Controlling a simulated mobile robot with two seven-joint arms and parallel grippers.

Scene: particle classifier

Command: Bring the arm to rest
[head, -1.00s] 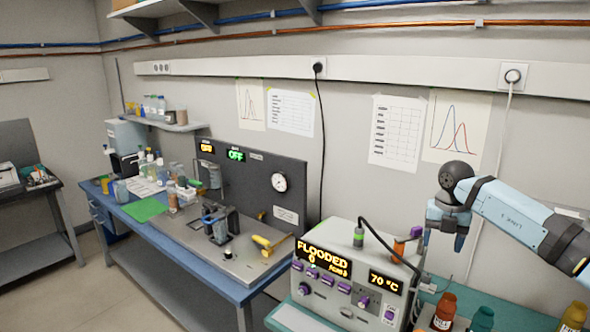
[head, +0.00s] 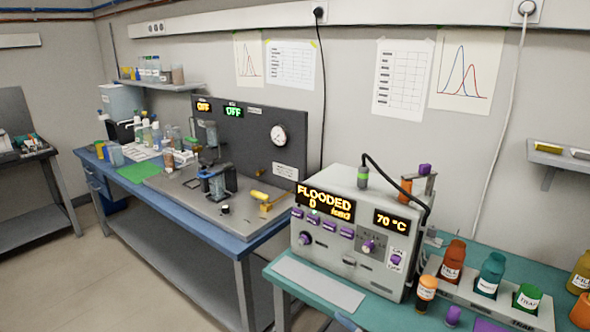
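Neither arm nor gripper shows in the head view now. The grey machine (head: 336,262) stands on the teal bench (head: 262,277). Its large display (head: 325,201) reads "FLOODED 0" and its small display (head: 390,221) reads "70 °C". Several purple knobs sit on its front.
A bottle rack (head: 462,291) with red, teal and green-capped bottles stands right of the machine. Left is a blue bench (head: 238,248) with glassware and a dark gauge panel (head: 255,141). Floor (head: 150,290) is clear at lower left.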

